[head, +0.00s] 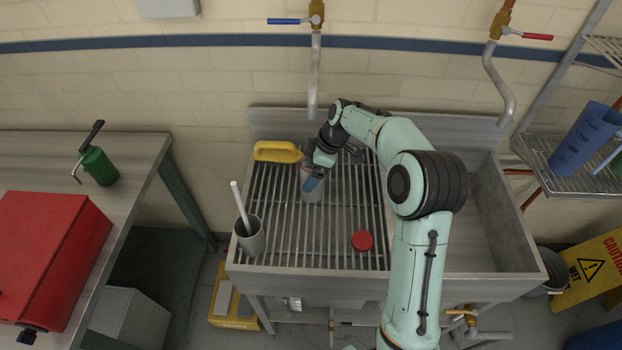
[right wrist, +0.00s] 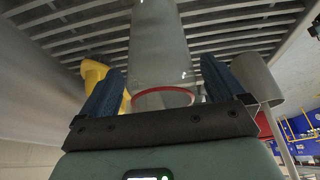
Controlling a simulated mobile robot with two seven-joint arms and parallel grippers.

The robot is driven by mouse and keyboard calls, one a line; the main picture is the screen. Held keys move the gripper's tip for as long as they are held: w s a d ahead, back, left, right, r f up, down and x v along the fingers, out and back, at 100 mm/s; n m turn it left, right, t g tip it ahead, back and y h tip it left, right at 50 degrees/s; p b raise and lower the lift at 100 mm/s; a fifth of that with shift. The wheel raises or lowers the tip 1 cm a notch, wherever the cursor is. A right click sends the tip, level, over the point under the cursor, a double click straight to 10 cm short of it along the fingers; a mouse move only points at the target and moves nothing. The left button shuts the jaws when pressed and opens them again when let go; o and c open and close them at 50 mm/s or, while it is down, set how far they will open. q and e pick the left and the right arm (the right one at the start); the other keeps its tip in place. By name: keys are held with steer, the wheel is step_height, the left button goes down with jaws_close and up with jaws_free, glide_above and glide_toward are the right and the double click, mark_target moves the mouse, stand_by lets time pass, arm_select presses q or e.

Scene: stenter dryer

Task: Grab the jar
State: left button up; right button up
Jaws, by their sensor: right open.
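The jar (head: 312,194) is a clear, greyish cylinder on the slatted rack of the sink, partly hidden by my gripper in the head view. In the right wrist view the jar (right wrist: 160,45) is large, with a red ring at its near end, and lies between my two blue fingers. My right gripper (head: 313,182) is open around the jar, with gaps on both sides in the right wrist view (right wrist: 160,72). My left gripper is not in view.
A yellow-handled object (head: 277,152) is at the rack's back left. A grey cup (head: 250,238) with a white stick stands at the front left. A red round lid (head: 362,241) lies on the rack. A tap spout (head: 314,85) hangs behind my gripper.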

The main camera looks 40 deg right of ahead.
steer(key=shift+s, duration=0.15)
steer(key=c, duration=1.4)
steer(key=shift+r, duration=0.1)
